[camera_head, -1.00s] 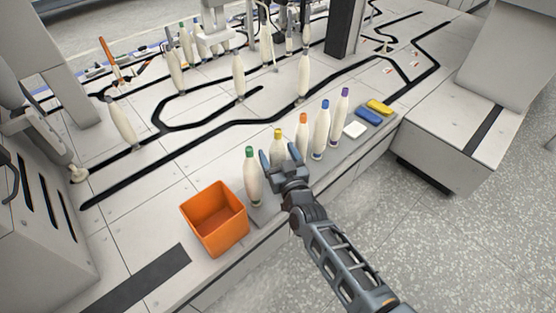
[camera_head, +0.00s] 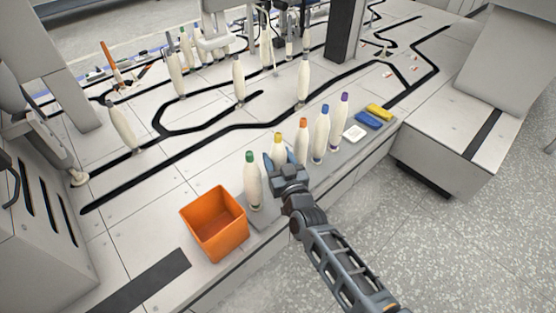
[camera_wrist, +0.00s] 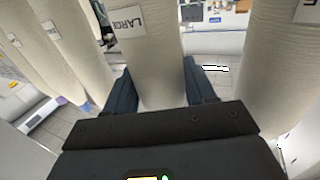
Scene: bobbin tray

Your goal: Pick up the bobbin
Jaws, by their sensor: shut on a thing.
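The row of cream bobbins stands upright at the table's front edge. My gripper (camera_head: 280,163) is shut on the yellow-topped bobbin (camera_head: 279,144), with a finger on each side of it. In the wrist view this bobbin (camera_wrist: 150,55) rises between the two dark fingers and carries a label reading LARGE. Its lower part is largely hidden by my gripper in the head view. The green-topped bobbin (camera_head: 252,183) stands just left of it. The orange-topped (camera_head: 302,142), blue-topped (camera_head: 320,137) and purple-topped (camera_head: 338,127) bobbins stand to its right.
An orange bin (camera_head: 222,238) stands left of the row, close to the green-topped bobbin. White, blue (camera_head: 368,120) and yellow blocks lie at the row's right end. More bobbins and machine parts stand behind. Neighbouring bobbins leave little room beside my fingers.

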